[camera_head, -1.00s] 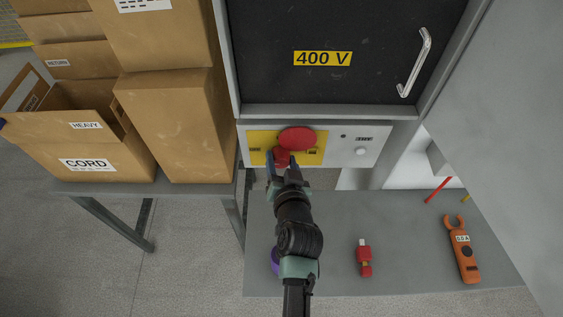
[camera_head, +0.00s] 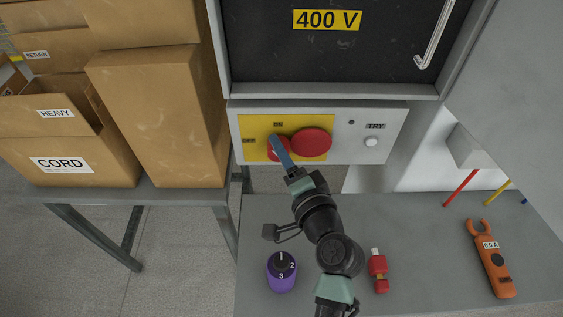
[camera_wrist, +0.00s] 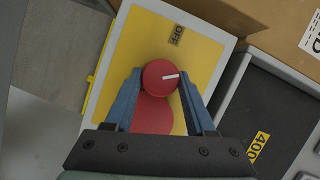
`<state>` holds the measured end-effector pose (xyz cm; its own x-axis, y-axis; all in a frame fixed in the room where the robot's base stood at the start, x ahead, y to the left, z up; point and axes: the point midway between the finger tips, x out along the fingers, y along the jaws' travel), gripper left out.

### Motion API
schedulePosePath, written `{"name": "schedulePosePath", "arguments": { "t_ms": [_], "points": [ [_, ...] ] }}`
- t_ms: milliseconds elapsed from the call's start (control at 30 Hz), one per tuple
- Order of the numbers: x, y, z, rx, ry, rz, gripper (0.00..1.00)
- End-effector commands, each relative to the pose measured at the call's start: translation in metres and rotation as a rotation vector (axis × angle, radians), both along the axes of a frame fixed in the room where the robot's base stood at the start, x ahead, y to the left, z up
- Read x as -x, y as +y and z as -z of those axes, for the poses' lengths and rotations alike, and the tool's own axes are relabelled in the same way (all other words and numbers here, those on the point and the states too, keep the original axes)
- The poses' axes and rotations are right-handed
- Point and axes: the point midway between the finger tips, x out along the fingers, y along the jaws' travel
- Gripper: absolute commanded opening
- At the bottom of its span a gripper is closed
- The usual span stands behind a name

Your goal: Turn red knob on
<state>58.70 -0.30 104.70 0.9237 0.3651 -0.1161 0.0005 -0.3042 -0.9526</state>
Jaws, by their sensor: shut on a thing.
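The red knob (camera_head: 271,154) is on a yellow plate (camera_head: 258,127) on the pale panel, left of a larger red button (camera_head: 311,142). In the head view, OFF is left of the knob and ON above it. My gripper (camera_head: 277,143) is shut on the knob and partly hides it. In the wrist view the knob (camera_wrist: 157,78) sits between the blue fingertips (camera_wrist: 160,82). Its white pointer points right, away from the OFF label (camera_wrist: 177,36) at the top. The ON label is not visible there. The button (camera_wrist: 152,113) is just below the knob.
A dark cabinet door (camera_head: 300,60) marked 400 V is above the panel. A purple dial device (camera_head: 281,277), a red device (camera_head: 378,268) and an orange clamp meter (camera_head: 494,262) lie on the grey bench (camera_head: 430,225). Cardboard boxes (camera_head: 160,110) stand on the left.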

Motion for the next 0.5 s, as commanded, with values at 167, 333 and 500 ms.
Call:
{"name": "schedulePosePath", "arguments": {
  "t_ms": [167,333,500],
  "points": [
    [0.0002,-0.0008,0.0079,-0.167,0.002,0.001,0.00],
    [0.0002,-0.0009,0.0081,-0.313,0.002,0.001,0.00],
    [0.0002,-0.0002,0.0078,-0.430,0.002,-0.001,0.00]
  ]
}}
